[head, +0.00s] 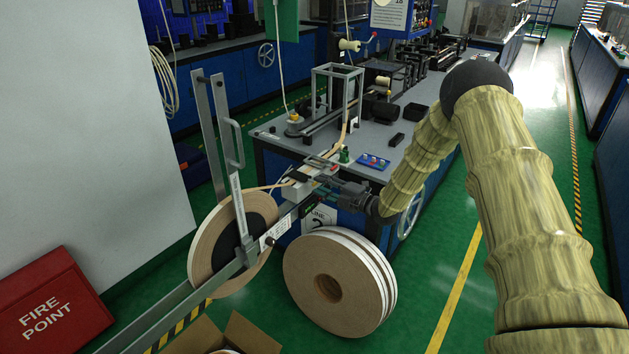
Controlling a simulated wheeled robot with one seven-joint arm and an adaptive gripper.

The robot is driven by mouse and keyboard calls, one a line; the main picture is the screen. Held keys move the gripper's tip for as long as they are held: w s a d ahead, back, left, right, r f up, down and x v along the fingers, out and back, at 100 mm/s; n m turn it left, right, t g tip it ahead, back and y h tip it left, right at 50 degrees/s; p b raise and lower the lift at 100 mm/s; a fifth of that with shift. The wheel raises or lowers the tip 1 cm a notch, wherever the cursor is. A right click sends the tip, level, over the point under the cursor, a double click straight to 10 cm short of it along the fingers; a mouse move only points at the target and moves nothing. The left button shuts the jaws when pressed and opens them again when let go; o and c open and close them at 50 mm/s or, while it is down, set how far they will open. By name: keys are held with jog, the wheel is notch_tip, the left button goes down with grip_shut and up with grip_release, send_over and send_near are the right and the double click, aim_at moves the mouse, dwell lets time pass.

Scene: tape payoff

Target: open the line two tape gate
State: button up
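The line two tape gate seems to be the small pale block (296,189) where the tan tape crosses the grey payoff arm, at the near left corner of the workbench. Its lid or lever is too small to make out. A sign (319,216) reading "LINE 2" hangs just below. My gripper (318,194) is dark and reaches in from the right, close beside the block. I cannot tell whether it touches it, or whether its fingers are open or shut. The tape comes from a mounted reel (206,240) at the left.
Several spare tape rolls (318,285) stand together in front of the bench. An open cardboard box (245,333) is at the bottom. A red FIRE POINT box (48,305) is at the left. Green floor is clear right of the rolls. Blue-legged bench (265,132) carries machinery.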

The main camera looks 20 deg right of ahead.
aim_at(303, 177)
jog(key=shift+p+x, duration=0.3)
jog(key=shift+x, duration=1.5)
grip_shut()
